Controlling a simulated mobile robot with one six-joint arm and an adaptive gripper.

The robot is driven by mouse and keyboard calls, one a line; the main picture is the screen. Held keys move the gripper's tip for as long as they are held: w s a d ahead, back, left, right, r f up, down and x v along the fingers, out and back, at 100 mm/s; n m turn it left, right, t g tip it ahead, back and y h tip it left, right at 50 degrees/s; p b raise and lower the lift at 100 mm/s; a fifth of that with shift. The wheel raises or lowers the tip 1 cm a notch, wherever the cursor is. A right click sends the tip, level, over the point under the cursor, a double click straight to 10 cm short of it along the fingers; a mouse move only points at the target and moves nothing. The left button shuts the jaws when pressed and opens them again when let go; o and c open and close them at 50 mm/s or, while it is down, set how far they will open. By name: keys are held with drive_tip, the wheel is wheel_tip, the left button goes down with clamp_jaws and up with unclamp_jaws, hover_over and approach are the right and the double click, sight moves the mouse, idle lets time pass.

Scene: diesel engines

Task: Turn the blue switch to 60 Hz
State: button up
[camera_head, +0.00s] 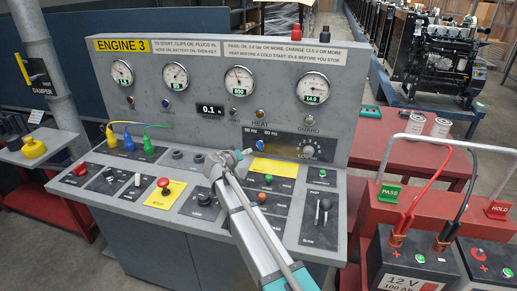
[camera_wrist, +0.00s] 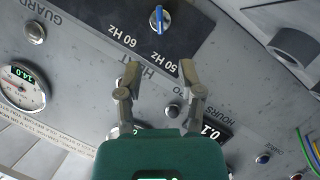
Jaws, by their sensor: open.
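The blue switch (camera_wrist: 158,18) is a round knob with a blue bar handle, at the top of the wrist view on a dark plate. Its bar stands nearly vertical in that picture, its lower end towards the 50 Hz label (camera_wrist: 163,60). The 60 Hz label (camera_wrist: 122,37) is to the left. In the head view the switch (camera_head: 259,145) shows small, just right of my gripper (camera_head: 242,153). My gripper is open and empty in the wrist view (camera_wrist: 159,70), its two fingertips apart and below the switch in the picture. No contact with the switch shows.
The grey ENGINE 3 console (camera_head: 350,68) carries gauges, lamps and a display. A dial (camera_head: 308,148) sits right of the switch on the same plate. A yellow label (camera_head: 274,167) and several desk buttons lie below. A battery (camera_head: 412,265) stands at the right.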

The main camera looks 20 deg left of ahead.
sight(258, 147)
drive_tip(key=b+x, duration=0.3)
drive_tip(key=x, duration=0.9)
drive_tip(key=shift+w+d+f+b, duration=0.1)
drive_tip(key=shift+w+d+b, duration=0.05)
drive_tip(key=shift+w+b, duration=0.15)
clamp_jaws()
